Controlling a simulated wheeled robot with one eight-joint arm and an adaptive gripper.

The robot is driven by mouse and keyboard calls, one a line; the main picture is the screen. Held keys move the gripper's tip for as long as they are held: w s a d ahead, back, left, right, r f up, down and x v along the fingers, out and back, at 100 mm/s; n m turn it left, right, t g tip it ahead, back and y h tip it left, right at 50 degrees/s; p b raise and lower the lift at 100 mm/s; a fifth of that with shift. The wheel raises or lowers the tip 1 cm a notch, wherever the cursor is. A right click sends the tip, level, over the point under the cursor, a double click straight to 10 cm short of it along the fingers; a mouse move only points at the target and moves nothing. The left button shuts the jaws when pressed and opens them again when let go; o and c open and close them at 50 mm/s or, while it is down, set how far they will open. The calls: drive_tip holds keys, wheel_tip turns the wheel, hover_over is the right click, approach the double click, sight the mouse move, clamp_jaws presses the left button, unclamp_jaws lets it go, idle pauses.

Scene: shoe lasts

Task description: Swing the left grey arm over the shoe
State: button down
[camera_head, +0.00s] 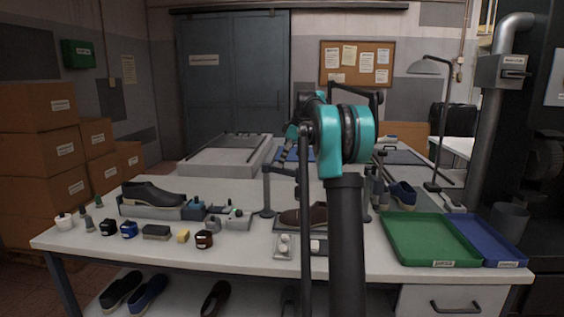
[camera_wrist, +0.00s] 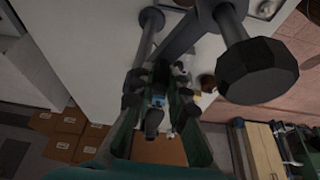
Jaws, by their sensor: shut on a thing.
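The left grey arm (camera_head: 267,190) shows in the head view as an upright post with a short bar at its top, left of the brown shoe (camera_head: 303,215). The shoe lies low on the table, partly hidden behind my arm. My gripper (camera_wrist: 160,82) is shut in the wrist view, with grey bars meeting at its fingertips. It appears to hold the left grey arm, but the contact is dark and partly hidden. A grey part with a dark faceted knob (camera_wrist: 258,72) is close beside the fingers. In the head view my own arm mostly hides the gripper.
A black shoe (camera_head: 152,195) and several small bottles and jars stand on the table's left. A green tray (camera_head: 430,240) and a blue tray (camera_head: 490,240) lie at the right. A second grey post (camera_head: 367,197) stands right of the brown shoe, and a lamp (camera_head: 431,130) behind.

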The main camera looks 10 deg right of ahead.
drive_tip(key=c, duration=1.5)
unclamp_jaws()
drive_tip(key=v, duration=1.2)
